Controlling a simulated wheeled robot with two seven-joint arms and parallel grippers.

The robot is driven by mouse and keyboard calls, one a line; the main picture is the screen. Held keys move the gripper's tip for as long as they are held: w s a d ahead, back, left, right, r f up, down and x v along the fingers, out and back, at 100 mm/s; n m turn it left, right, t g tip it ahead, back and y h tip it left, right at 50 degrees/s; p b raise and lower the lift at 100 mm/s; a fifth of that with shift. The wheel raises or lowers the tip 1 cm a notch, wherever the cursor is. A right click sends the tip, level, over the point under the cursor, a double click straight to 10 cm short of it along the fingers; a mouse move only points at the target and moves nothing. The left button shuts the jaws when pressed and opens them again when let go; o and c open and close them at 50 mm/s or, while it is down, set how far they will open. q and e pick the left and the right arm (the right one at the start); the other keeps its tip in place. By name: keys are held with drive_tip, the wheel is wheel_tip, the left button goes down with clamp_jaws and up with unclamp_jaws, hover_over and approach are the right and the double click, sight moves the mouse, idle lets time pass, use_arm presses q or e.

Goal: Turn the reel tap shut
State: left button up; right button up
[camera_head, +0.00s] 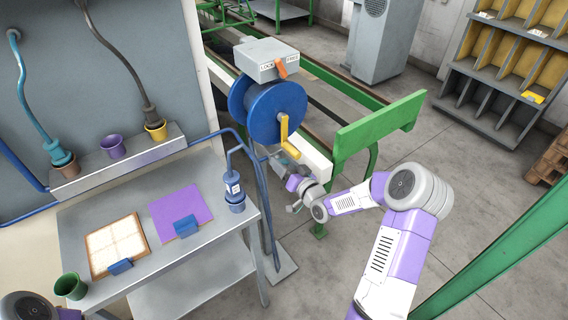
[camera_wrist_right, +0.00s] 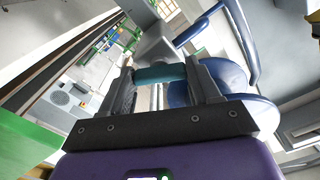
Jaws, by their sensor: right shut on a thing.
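The blue reel (camera_head: 276,110) stands on a stand beside the bench, with a yellow crank (camera_head: 285,130) on its face. It also shows in the right wrist view (camera_wrist_right: 222,78). A grey box above it (camera_head: 265,60) is marked LOCK and FREE and carries an orange lever (camera_head: 281,69). My right gripper (camera_head: 283,158) is just below the crank. In the right wrist view its fingers are shut on a teal handle (camera_wrist_right: 160,73), seemingly the tap's handle; the gripper hides it in the head view. Of my left arm only a bit shows, without its gripper.
A green rail frame (camera_head: 378,128) stands behind my right arm.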

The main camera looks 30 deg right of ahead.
drive_tip(key=m+p, duration=0.3)
drive_tip(key=m, duration=0.9)
drive_tip(key=shift+p, duration=0.4)
idle(0.3)
drive_tip(key=o, duration=1.1)
drive_tip(key=shift+c, duration=0.2)
drive_tip(key=s+p, duration=0.1)
drive_tip(key=s, duration=0.6)
drive_tip(key=shift+s+d, duration=0.3)
drive_tip(key=shift+f, duration=0.1)
